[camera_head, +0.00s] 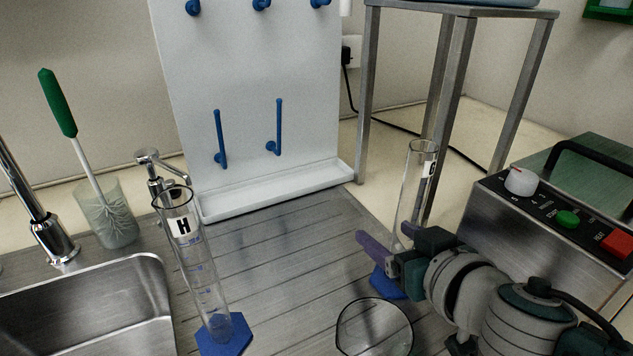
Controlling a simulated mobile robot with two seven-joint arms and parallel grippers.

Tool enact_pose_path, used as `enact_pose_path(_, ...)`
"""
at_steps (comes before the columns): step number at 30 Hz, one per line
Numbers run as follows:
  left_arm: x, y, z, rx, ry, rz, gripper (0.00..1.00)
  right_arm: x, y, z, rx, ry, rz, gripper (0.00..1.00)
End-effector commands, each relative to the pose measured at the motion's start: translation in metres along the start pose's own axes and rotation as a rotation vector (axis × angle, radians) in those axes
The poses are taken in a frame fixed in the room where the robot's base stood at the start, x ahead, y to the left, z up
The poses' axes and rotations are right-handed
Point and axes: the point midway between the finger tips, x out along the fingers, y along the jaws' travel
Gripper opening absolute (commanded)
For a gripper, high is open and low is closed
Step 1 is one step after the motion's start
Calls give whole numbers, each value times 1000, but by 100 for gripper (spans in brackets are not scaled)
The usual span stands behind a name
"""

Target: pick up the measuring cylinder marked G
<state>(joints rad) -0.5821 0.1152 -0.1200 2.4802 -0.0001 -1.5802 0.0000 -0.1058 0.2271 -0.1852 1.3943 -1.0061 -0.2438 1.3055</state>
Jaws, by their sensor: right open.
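A tall clear measuring cylinder (414,185) stands upright on a blue foot (384,284) at the right of the ribbed drainboard. My right gripper (386,240) is open at the lower part of this cylinder, just above the foot, and hides part of the tube. I cannot tell whether its fingers touch the glass. Another cylinder (197,262), marked H, stands upright on a blue foot at the left. My left gripper is not in view.
A round glass dish (374,330) lies in front of the right cylinder. A metal stand (447,95) rises behind it, and a control box (555,205) is at the right. A white drying rack (262,100), sink (95,305) and brush beaker (112,220) are further left. The middle drainboard is clear.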

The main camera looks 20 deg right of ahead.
Motion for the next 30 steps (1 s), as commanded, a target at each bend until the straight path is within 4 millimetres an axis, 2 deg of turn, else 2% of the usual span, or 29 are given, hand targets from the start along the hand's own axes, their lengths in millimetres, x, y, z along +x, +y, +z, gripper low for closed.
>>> enact_pose_path(7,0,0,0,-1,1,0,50,1,0,0,0,-1,0,72)
enact_pose_path(26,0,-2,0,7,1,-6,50,1,0,0,1,-1,0,1)
enact_pose_path(30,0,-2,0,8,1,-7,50,1,0,0,1,-1,0,0)
